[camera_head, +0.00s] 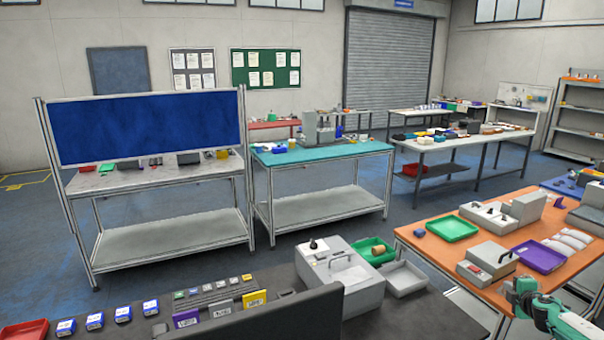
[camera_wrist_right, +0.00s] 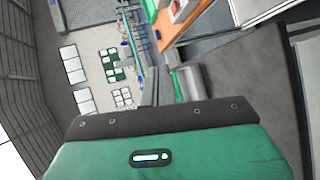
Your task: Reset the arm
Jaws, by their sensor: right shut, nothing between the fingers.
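My right arm comes in at the bottom right corner of the head view. Its green and grey right gripper (camera_head: 526,292) is beside the near edge of the orange table, with nothing held. My left gripper is not in view.
The orange table (camera_head: 408,234) bears a green tray (camera_head: 453,228), a purple tray (camera_head: 540,257) and grey devices. A grey box machine (camera_head: 340,272) stands on the dark near counter, by several small boxes and a dark panel (camera_head: 262,322). Bare floor (camera_head: 330,228) lies beyond.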

